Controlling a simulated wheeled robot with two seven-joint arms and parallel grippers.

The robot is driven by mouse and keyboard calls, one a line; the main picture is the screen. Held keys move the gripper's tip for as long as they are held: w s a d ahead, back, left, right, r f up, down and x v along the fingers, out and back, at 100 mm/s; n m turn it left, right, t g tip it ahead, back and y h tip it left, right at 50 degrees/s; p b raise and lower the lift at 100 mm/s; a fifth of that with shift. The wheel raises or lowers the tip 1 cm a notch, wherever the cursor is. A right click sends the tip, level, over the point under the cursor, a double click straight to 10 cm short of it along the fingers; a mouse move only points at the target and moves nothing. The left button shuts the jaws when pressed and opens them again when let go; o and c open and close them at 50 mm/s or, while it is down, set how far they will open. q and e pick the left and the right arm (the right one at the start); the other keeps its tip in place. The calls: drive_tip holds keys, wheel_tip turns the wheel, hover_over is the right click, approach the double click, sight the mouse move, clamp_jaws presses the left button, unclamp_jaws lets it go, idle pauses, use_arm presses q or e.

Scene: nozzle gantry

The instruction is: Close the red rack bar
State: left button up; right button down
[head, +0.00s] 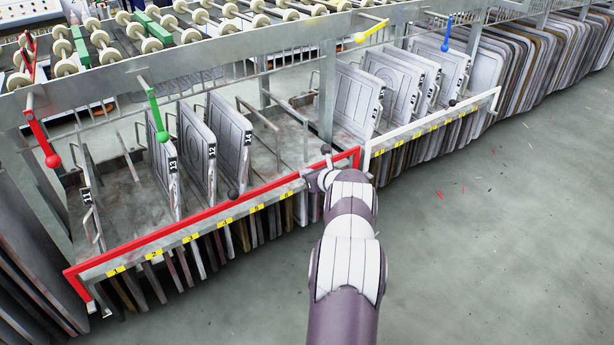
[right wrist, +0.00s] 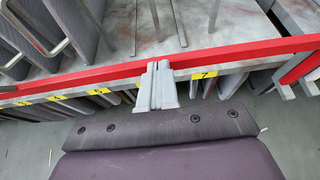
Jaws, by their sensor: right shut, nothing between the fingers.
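The red rack bar (head: 213,210) runs along the front of the left rack section, above yellow number labels. It also crosses the right wrist view (right wrist: 240,53). My right gripper (head: 316,182) is at the bar's right part in the head view. In the right wrist view its shut fingers (right wrist: 159,84) reach the bar's front edge, with nothing between them. I cannot tell whether they touch it or are just in front of it. My left gripper is not in view.
Upright plates (head: 231,145) stand in the rack behind the bar. A white bar (head: 430,121) fronts the section to the right. A red lever (head: 40,137) and a green lever (head: 155,112) hang above the rack.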

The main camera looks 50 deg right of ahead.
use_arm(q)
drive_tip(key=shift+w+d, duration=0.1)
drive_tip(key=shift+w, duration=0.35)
use_arm(e)
drive_tip(key=shift+w+d+r, duration=0.1)
drive_tip(key=shift+w+r, duration=0.05)
drive_tip(key=shift+w, duration=0.3)
drive_tip(key=shift+r, duration=0.1)
